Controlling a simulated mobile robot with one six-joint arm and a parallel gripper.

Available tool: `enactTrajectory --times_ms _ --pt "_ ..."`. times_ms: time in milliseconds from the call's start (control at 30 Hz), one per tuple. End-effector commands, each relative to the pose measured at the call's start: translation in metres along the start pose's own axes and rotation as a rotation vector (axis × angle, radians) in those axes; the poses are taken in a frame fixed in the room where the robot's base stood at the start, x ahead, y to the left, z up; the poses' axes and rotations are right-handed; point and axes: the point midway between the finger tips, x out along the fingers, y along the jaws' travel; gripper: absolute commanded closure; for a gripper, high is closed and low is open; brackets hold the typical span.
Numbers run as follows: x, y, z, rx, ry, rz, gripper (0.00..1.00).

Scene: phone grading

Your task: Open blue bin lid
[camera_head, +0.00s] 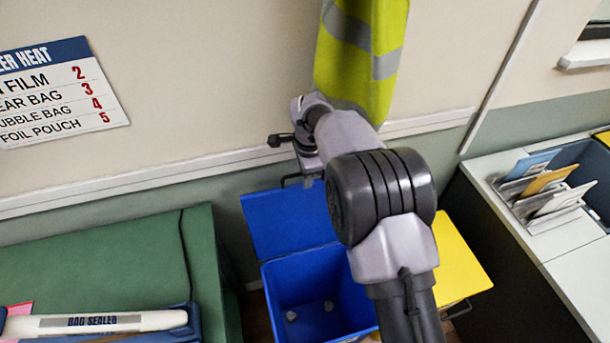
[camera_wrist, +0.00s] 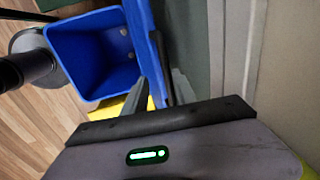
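The blue bin (camera_head: 318,290) stands below the wall, and its open top shows an empty interior with small pale spots on the floor. Its blue lid (camera_head: 288,218) is raised, standing up at the back near the wall. A dark handle (camera_head: 292,181) sits at the lid's top edge. My gripper (camera_wrist: 160,68) is at this handle; in the wrist view its grey fingers lie on either side of a dark bar by the lid's edge (camera_wrist: 138,22). Their grip on it is unclear. The head view mostly hides the fingers behind my arm. The bin (camera_wrist: 92,52) also shows in the wrist view.
A yellow lid (camera_head: 455,262) is right of the blue bin, partly behind my arm. A green-covered bench (camera_head: 110,262) stands left, with a bag sealer (camera_head: 95,323) on it. A counter with file pouches (camera_head: 545,190) is right. A hi-vis vest (camera_head: 360,60) hangs above.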

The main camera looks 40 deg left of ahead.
Motion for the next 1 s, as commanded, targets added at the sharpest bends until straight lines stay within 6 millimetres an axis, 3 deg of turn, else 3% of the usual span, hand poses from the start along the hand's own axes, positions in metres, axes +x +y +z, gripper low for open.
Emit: enactTrajectory --times_ms 600,800,1000 --pt "-0.136 -0.001 0.0 0.0 0.001 -0.002 0.68" --pt "-0.162 0.0 0.0 0.001 0.0 0.0 0.68" --pt "-0.168 0.001 0.0 0.0 0.001 0.0 0.68"
